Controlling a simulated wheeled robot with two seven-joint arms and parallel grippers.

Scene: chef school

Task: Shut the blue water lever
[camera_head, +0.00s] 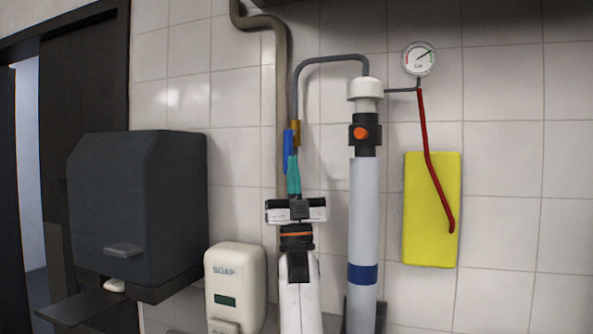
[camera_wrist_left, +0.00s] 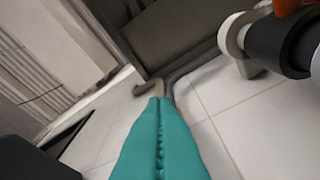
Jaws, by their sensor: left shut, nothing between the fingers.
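The blue lever (camera_head: 287,151) hangs roughly upright along the left side of a brass valve (camera_head: 296,132) on a thin grey pipe. My left gripper (camera_head: 293,160) has teal fingers, shut and empty, pointing up at the lever. Its fingertips overlap the lower right part of the lever in the head view; I cannot tell whether they touch it. In the left wrist view the shut fingers (camera_wrist_left: 160,102) point away toward a pipe, and the lever cannot be made out there. My right gripper is in no view.
A filter cylinder (camera_head: 363,215) with an orange knob (camera_head: 361,133) stands right of the arm. A soap dispenser (camera_head: 236,285) and a dark dispenser box (camera_head: 140,200) are at the left. A gauge (camera_head: 419,59), red rod (camera_head: 430,150) and yellow panel (camera_head: 418,210) are at the right.

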